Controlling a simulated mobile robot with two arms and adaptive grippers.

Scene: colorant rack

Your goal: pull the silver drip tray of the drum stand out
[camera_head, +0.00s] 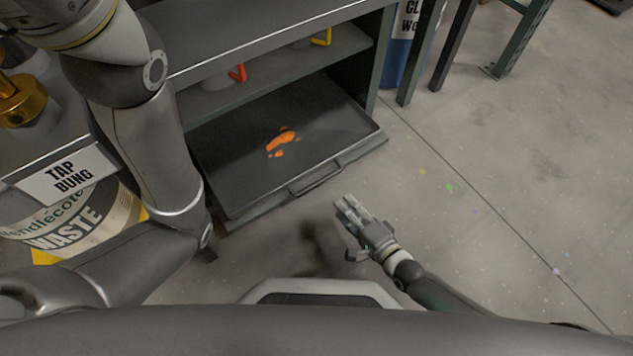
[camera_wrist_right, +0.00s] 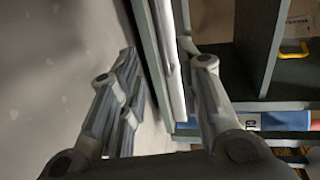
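The drip tray (camera_head: 352,150) is a wide, shallow grey tray at the bottom of the drum stand (camera_head: 375,75), with an orange spill (camera_head: 282,142) on its dark floor. A bar handle (camera_head: 316,179) sits on its front face. How far the tray stands out of the stand is hard to tell. My right gripper (camera_head: 350,212) is in front of the tray, just right of the handle in the head view and apart from it. In the right wrist view its fingers (camera_wrist_right: 165,75) are spread, with a pale front edge showing behind the gap. My left gripper is out of view.
A shelf (camera_head: 335,47) with red and yellow taps or handles is above the tray. A waste drum (camera_head: 75,225) and a "TAP BUNG" sign (camera_head: 68,176) are at left, by my left arm. A blue drum (camera_head: 397,62) stands behind the stand's right side. The floor at right is clear.

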